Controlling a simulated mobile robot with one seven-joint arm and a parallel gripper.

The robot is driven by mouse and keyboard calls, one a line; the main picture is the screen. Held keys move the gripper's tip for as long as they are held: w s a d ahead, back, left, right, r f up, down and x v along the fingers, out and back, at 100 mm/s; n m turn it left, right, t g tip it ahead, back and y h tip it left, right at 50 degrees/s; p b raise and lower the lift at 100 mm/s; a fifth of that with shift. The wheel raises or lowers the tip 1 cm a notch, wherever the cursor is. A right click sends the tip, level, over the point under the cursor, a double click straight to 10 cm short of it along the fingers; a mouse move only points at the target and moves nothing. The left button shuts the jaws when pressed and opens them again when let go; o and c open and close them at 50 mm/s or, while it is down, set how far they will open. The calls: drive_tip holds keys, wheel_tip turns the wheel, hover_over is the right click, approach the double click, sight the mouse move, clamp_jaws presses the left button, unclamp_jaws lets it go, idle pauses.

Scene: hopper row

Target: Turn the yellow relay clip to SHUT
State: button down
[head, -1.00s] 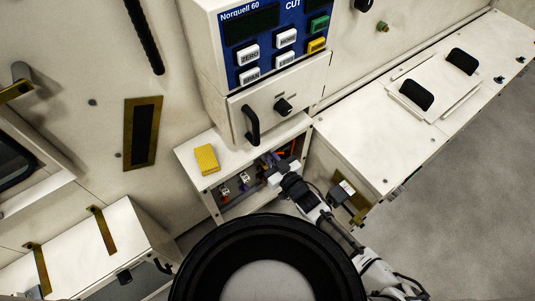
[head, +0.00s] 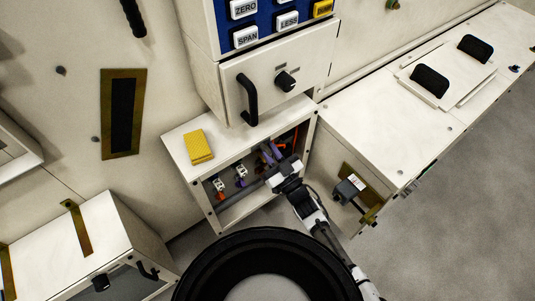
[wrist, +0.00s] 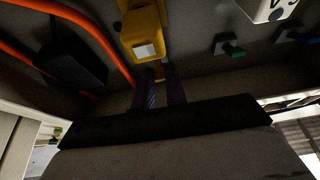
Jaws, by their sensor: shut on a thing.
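The yellow relay clip (wrist: 143,38) shows at the upper middle of the wrist view, a yellow housing with a pale square on its face. My gripper (wrist: 160,74) reaches up to it, its two dark fingers close together at the clip's lower edge and shut on it. The exact contact is dark and hard to make out. In the head view my gripper (head: 272,176) is inside the open low cabinet (head: 212,226), at its right half. The clip is hidden there. I cannot read any SHUT marking.
An orange cable (wrist: 85,25) and a black block (wrist: 72,58) are left of the clip in the wrist view. A green-tabbed part (wrist: 230,47) and a white part (wrist: 268,10) are right. A yellow pad (head: 199,147) lies on the cabinet top. A long bench (head: 365,130) stands right.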

drive_tip(key=shift+f+t+y+b, duration=0.3)
drive_tip(key=shift+f+t+b, duration=0.1)
drive_tip(key=shift+b, duration=0.35)
drive_tip(key=shift+r, duration=0.2)
drive_tip(key=c, duration=1.4)
unclamp_jaws()
drive_tip(key=shift+c, duration=0.2)
drive_tip(key=shift+f, duration=0.1)
